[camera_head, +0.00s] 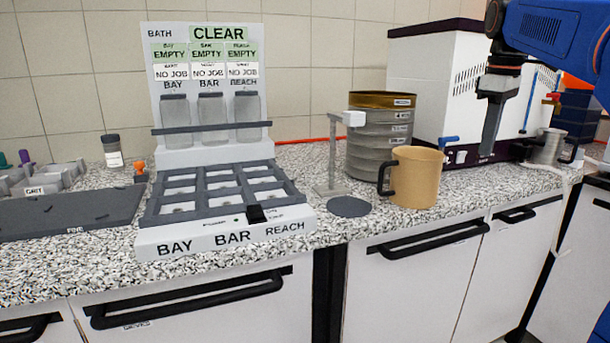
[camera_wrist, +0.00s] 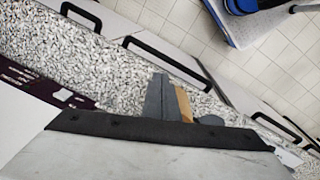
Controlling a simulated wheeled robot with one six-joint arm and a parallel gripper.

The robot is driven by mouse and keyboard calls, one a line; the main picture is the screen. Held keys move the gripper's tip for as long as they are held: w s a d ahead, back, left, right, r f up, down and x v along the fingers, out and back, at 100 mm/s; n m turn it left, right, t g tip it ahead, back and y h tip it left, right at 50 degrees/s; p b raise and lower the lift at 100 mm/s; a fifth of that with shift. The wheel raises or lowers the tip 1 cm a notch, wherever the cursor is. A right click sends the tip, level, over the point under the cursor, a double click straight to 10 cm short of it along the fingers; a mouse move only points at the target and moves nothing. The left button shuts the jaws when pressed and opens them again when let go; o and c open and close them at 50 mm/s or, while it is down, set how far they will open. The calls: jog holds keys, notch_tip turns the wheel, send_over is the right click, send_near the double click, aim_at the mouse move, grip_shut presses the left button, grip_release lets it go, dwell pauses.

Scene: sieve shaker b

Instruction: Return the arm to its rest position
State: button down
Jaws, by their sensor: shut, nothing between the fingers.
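My gripper (camera_head: 488,152) hangs from the blue arm at the upper right of the head view, fingers pointing down. It is shut and empty. It appears in front of the white machine (camera_head: 433,75) and to the right of the tan mug (camera_head: 417,178). The gap between the fingertips and the counter cannot be judged exactly. In the wrist view my gripper's grey fingers (camera_wrist: 165,97) lie together over the speckled counter. A strip of the tan mug (camera_wrist: 184,104) shows just beside them, partly hidden.
A stack of sieves (camera_head: 380,140) stands behind the mug, beside a small stand (camera_head: 334,150) and a dark disc (camera_head: 349,207). A white rack (camera_head: 212,215) with jars and a sign reading CLEAR is at left. A metal cup (camera_head: 547,147) is at right. Counter in front is mostly clear.

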jog(key=s+a+f+m+t, duration=0.1)
jog(key=s+a+f, duration=0.3)
jog(key=s+f, duration=0.4)
jog(key=s+a+f+m+t, duration=0.1)
jog(key=s+a+f+m, duration=0.3)
jog(key=s+f, duration=0.5)
jog(key=s+a+f+m+t, duration=0.2)
jog(key=s+f, duration=0.7)
jog(key=f, duration=0.6)
jog(key=shift+s+a+m, duration=0.2)
jog(key=shift+a+m, duration=0.3)
jog(key=shift+a, duration=0.4)
